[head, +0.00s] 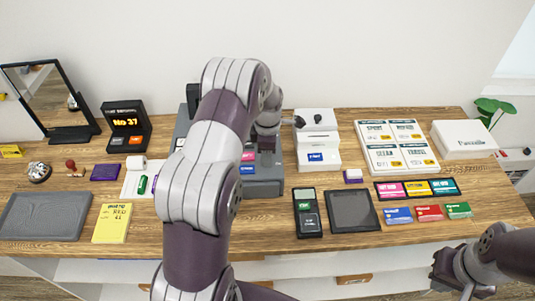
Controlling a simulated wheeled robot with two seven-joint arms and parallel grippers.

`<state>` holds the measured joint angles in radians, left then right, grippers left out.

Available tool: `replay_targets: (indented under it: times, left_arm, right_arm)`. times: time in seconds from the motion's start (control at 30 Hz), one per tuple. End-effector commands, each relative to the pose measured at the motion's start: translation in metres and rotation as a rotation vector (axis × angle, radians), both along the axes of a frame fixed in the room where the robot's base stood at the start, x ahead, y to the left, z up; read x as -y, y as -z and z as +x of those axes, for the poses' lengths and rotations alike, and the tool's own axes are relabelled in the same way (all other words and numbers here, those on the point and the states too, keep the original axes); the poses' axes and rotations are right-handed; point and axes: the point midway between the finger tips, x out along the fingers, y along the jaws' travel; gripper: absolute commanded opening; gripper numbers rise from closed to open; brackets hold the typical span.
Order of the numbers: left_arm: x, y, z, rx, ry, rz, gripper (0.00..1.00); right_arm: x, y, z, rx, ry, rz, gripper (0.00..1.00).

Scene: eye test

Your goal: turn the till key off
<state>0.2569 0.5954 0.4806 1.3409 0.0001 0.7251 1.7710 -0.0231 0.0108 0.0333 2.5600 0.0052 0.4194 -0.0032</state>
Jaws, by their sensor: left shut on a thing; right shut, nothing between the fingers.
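The till (262,187) is a dark grey machine at the middle of the counter, largely covered by my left arm. My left gripper (267,143) points down at the till's upper right part. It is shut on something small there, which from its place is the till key. The key itself is hidden behind the gripper, so its angle cannot be seen. My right gripper (441,272) is at the lower right, in front of the counter edge, shut and empty, away from the till.
A white box unit (319,140) stands just right of the till. A card terminal (307,213) and a dark tray (353,211) lie in front of it. Coloured cards (430,213) lie right.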

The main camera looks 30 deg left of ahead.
Motion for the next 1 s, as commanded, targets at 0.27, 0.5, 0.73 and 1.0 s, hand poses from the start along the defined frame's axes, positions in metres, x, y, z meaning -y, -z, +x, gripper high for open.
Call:
replay_targets:
  times: [0.27,0.5,0.73,1.0]
  left_arm:
    - [-0.0007,-0.0017,0.0012,0.004,-0.072,0.002,0.08]
    - [-0.0008,-0.0020,0.0013,0.004,-0.085,0.002,0.08]
    - [-0.0007,-0.0021,0.0014,0.005,-0.085,0.001,0.08]
    - [-0.0004,-0.0011,0.0008,0.003,-0.084,0.001,0.64]
  right_arm:
    - [0.0000,0.0015,0.0000,0.000,0.000,0.000,0.00]
    - [0.0000,0.0016,0.0000,0.000,0.000,0.000,0.00]
    - [0.0000,0.0015,0.0001,0.000,0.000,0.000,0.00]
    - [0.0000,0.0016,0.0000,0.000,0.000,0.000,0.00]
